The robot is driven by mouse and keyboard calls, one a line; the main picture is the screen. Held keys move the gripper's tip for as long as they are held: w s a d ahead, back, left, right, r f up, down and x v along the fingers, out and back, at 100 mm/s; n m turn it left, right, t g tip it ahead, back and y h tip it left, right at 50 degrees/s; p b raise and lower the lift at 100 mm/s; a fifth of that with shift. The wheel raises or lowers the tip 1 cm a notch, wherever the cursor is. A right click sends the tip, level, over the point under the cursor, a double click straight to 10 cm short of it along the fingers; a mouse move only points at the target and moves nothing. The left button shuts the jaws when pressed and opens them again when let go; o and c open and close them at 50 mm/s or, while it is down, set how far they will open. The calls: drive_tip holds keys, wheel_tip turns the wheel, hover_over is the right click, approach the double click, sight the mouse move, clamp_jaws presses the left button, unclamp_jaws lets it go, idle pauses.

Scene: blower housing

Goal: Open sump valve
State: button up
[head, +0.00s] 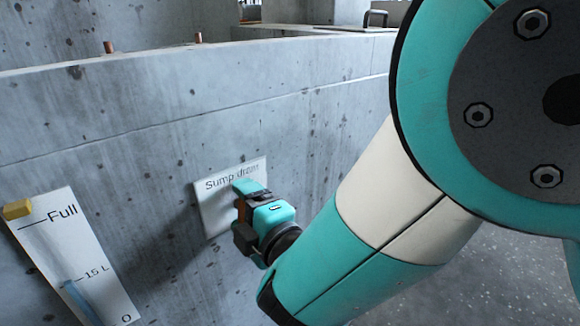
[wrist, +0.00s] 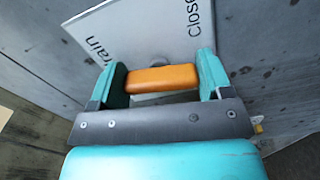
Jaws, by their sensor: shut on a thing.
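The sump drain plate (head: 213,205) is a white sign on the concrete wall, left of centre in the head view. It also fills the top of the wrist view (wrist: 150,40), where parts of the words "drain" and "Close" can be read. The valve handle is an orange bar (wrist: 162,79) in front of the plate. My gripper (wrist: 162,82) has one teal finger at each end of the bar and is shut on it. In the head view my gripper (head: 252,208) is against the plate and covers most of the handle (head: 241,214).
A white level gauge (head: 75,260) marked "Full", "15 L" and "0" is on the wall at the lower left, with a yellow block (head: 17,209) at its top mark. Concrete ledges with copper-coloured stubs (head: 108,47) run behind. Speckled floor (head: 480,275) is clear at the lower right.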

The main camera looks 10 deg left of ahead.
drive_tip(key=shift+s+n, duration=0.1)
drive_tip(key=shift+n, duration=0.8)
drive_tip(key=o, duration=0.9)
